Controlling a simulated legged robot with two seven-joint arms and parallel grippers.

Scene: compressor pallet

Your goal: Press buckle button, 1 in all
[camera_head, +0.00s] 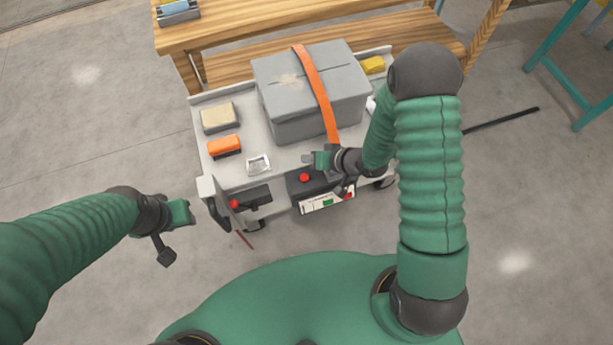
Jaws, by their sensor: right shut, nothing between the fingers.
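A grey box (292,102) stands on a pale cart (232,176), with an orange strap (316,84) running over its top and down its front. My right gripper (310,158) is shut and empty. It is at the lower end of the strap, just in front of the box. No buckle shows clearly there; my gripper and wrist cover that spot. A red button (304,178) sits on a dark unit (298,191) at the cart's front edge, just below my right gripper in the picture. My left gripper (187,213) is off the cart's left side, apart from everything; its fingers are too small to read.
On the cart are a tan block (217,117), an orange block (224,146), a small silver tray (258,164) and a yellow item (373,65). A second red knob (234,203) is at the front left. A wooden table (225,30) stands behind. The floor at left is clear.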

